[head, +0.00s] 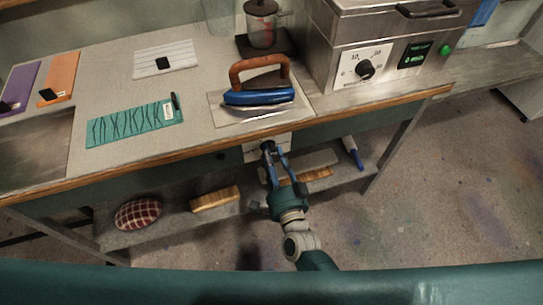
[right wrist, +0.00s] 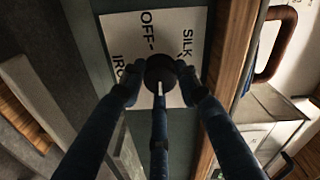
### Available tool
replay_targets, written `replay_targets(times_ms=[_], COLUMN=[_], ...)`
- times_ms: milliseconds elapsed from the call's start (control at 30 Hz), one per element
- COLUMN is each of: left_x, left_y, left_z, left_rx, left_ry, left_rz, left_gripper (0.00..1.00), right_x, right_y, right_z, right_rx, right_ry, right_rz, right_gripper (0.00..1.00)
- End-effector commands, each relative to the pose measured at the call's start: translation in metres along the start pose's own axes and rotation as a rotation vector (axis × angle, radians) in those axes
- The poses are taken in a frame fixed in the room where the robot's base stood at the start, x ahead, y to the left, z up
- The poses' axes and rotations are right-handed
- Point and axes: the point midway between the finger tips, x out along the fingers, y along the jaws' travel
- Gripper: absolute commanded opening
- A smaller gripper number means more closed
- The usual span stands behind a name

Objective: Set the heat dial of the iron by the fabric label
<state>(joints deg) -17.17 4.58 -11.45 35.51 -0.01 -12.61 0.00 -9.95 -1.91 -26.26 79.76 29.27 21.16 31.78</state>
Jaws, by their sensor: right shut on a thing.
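The iron (head: 258,97), blue with a brown handle, rests on a pale board on the table. Its heat dial (right wrist: 160,69) is a dark round knob with a white pointer mark, on a white plate (right wrist: 120,30) at the table's front. The plate reads "OFF-" and "SILK"; another word starting "IRO" is partly hidden. My right gripper (head: 268,153) is shut on the knob, its fingers around it in the right wrist view (right wrist: 160,82). A teal patterned fabric (head: 110,128) with a small white label (head: 168,113) lies left of the iron; its writing is too small to read. My left gripper is out of view.
A steel heater (head: 355,40) with its own black knob (head: 365,69) stands right of the iron. White (head: 180,54), orange (head: 62,72) and purple (head: 20,82) cloths lie on the table. A lower shelf holds a checked cushion (head: 138,213) and a wooden brush (head: 214,199).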

Motion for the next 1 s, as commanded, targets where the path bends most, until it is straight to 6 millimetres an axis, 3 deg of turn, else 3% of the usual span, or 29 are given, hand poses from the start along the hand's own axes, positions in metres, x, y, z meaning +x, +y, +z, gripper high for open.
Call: replay_targets(times_ms=[400,967,1000], left_x=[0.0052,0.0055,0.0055], left_y=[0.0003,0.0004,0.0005], left_z=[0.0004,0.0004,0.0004], left_rx=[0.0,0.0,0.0], left_ry=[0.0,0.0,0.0], left_rz=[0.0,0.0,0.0], left_gripper=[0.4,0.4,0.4], right_x=[-0.0004,-0.0003,-0.0003], right_y=[0.0006,0.0,0.0], right_z=[0.001,0.0008,0.0008], right_rx=[0.203,0.238,0.238], right_ry=[-0.008,-0.009,-0.009], right_rz=[0.008,0.009,0.009], right_gripper=[0.06,0.06,0.34])
